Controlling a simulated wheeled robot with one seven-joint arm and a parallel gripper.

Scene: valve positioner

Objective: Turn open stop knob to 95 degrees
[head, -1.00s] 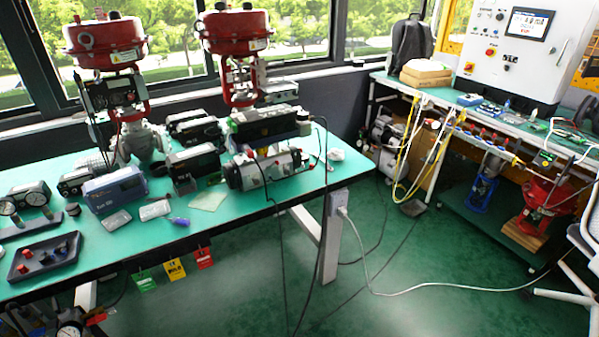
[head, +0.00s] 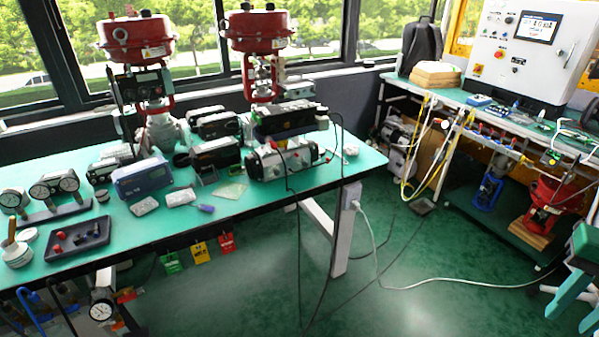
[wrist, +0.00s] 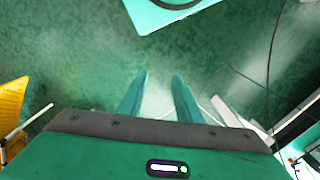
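The open stop knob cannot be made out at this size. A valve positioner with a black, boxy top (head: 290,119) sits on a silver cylindrical actuator (head: 292,160) near the right end of the green bench; whether it carries the knob I cannot tell. My gripper shows at the lower right of the head view (head: 570,314), far from the bench units. In the wrist view my gripper (wrist: 160,76) has its two teal fingers apart, with nothing between them. Below it lies green floor.
The green bench (head: 330,172) also holds two red-topped valves (head: 150,38) (head: 258,30), a blue-grey box (head: 140,177), gauges (head: 55,185) and a black tray (head: 78,238). A white control panel (head: 527,50) stands at the right. A cable (head: 440,287) crosses the open floor.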

